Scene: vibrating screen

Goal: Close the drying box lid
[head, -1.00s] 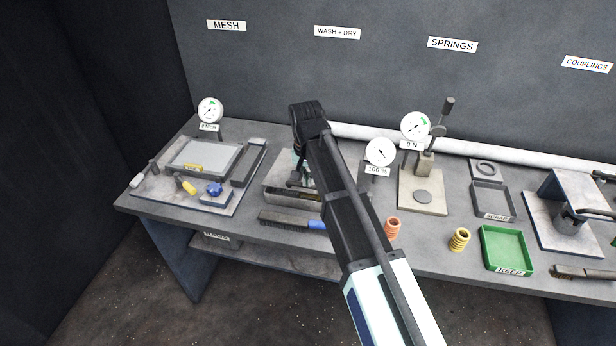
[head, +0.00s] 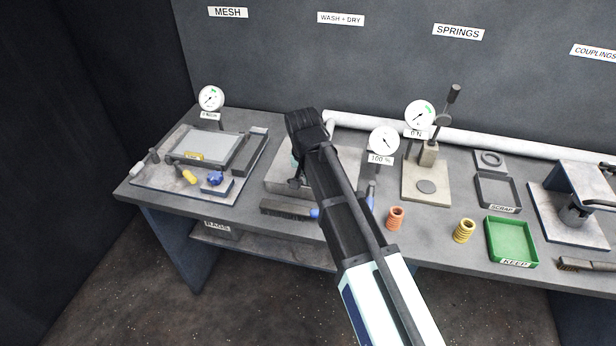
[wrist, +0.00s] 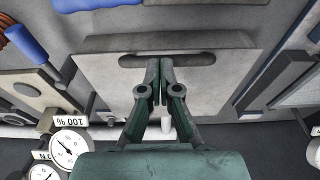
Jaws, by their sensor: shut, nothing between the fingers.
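The drying box (head: 283,180) stands under the WASH + DRY sign, partly hidden behind my arm in the head view. Its lid is a flat grey plate (wrist: 220,82) with a dark slot-shaped grip, seen from above in the wrist view. The lid lies flat over the box, and no open interior shows. My gripper (wrist: 161,66) is shut and empty, its fingertips together over the lid beside the dark grip. Whether they touch the lid I cannot tell. In the head view my gripper (head: 297,183) is mostly hidden by the wrist.
A 100 % gauge (head: 384,141) stands right of the box. A brush (head: 287,208) with a blue handle lies in front. The mesh station (head: 205,150) is at left; a spring press (head: 427,160), orange spring (head: 395,218) and green KEEP tray (head: 511,242) are at right.

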